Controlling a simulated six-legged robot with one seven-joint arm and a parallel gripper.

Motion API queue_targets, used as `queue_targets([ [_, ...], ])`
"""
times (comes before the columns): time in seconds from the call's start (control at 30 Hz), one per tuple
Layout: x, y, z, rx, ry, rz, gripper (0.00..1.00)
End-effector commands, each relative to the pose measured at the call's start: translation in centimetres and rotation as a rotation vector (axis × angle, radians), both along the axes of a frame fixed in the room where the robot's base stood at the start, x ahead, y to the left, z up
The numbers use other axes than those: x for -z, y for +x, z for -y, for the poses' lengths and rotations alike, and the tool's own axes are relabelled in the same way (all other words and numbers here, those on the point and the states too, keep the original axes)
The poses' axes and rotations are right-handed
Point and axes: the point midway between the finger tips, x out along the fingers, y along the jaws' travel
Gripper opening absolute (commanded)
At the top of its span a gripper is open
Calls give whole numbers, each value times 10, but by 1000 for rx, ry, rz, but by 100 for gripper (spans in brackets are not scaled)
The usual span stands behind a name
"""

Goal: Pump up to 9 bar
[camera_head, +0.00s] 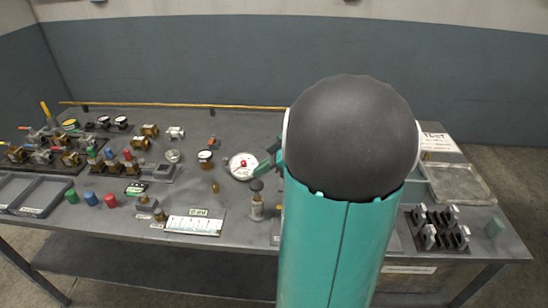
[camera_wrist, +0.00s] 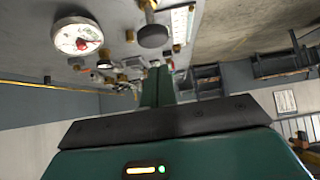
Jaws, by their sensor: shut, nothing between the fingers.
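A round white pressure gauge (camera_head: 242,166) with a red centre stands on the bench; it also shows large at the upper left of the wrist view (camera_wrist: 77,37). Its reading is too small to tell. A small pump-like fitting (camera_head: 257,207) with a black round knob (camera_head: 256,185) stands in front and to the right of the gauge. The knob also shows in the wrist view (camera_wrist: 153,36). My gripper (camera_wrist: 157,82) is shut and empty. In the head view its green tip shows just right of the gauge, above and behind the knob, apart from it. My arm hides the rest.
Coloured caps (camera_head: 91,198), valves and fittings crowd the bench's left half. A white printed card (camera_head: 194,224) lies in front of the gauge. A black rack (camera_head: 440,230) and a grey tray (camera_head: 460,184) are at the right. A long brass rod (camera_head: 170,104) lies along the back edge.

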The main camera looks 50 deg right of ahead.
Motion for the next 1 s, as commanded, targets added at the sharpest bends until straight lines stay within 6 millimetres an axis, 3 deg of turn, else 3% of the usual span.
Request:
queue_targets([
  [0.2, 25, -1, 1, 4, 1, 0, 0],
  [0.63, 31, -1, 1, 3, 1, -1, 0],
  [0.87, 61, -1, 1, 2, 3, -1, 0],
  [1.0, 66, -1, 1, 1, -1, -2, 0],
])
